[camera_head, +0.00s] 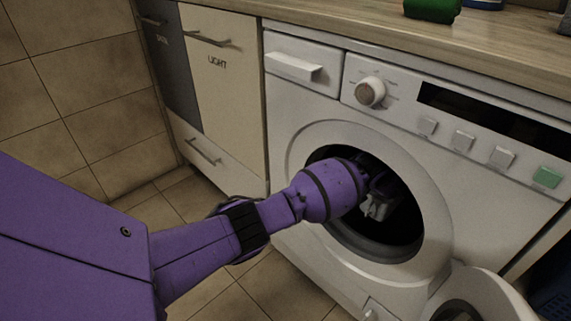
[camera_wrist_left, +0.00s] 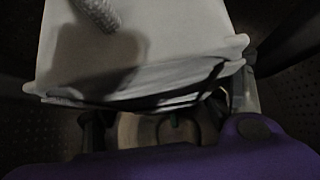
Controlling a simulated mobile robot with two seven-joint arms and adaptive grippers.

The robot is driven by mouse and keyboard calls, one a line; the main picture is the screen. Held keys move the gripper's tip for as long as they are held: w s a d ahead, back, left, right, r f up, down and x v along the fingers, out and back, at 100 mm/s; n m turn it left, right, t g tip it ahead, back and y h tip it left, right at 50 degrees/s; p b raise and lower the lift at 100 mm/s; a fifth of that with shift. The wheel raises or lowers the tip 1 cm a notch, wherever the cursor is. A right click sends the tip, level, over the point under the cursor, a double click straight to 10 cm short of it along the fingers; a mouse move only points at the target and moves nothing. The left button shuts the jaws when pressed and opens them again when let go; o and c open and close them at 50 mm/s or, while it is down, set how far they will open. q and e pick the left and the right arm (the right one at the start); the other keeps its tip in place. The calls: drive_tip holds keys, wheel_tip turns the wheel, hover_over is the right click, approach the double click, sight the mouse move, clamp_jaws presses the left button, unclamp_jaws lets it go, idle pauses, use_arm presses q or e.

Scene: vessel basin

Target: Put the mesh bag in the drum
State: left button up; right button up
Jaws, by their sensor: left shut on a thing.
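My purple left arm reaches through the open round door of the washing machine. My left gripper (camera_head: 376,203) is inside the mouth of the drum (camera_head: 405,226), mostly in shadow. In the left wrist view the gripper is shut on the mesh bag (camera_wrist_left: 130,55), a pale grey-white soft thing with folded, dark-lined edges. The drum's dark perforated wall (camera_wrist_left: 292,108) shows on both sides of the bag. In the head view the bag cannot be clearly told from the gripper. My right gripper is in neither view.
The washer door (camera_head: 480,298) stands open at the lower right. The washer's front panel (camera_head: 400,98) has a knob and several buttons. Cabinets, one labelled LIGHT (camera_head: 222,85), stand to the left. A wooden counter (camera_head: 340,22) runs above, with a green object (camera_head: 432,9) on it.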

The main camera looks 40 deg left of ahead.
use_arm(q)
drive_tip(key=shift+r, duration=0.2)
drive_tip(key=o, duration=1.5)
drive_tip(key=shift+c, duration=0.2)
drive_tip(key=shift+s+r, duration=0.15)
drive_tip(key=shift+s, duration=0.1)
drive_tip(key=s, duration=1.2)
drive_tip(key=shift+s+a+r, duration=0.15)
drive_tip(key=shift+s+a, duration=0.05)
drive_tip(key=shift+a, duration=0.2)
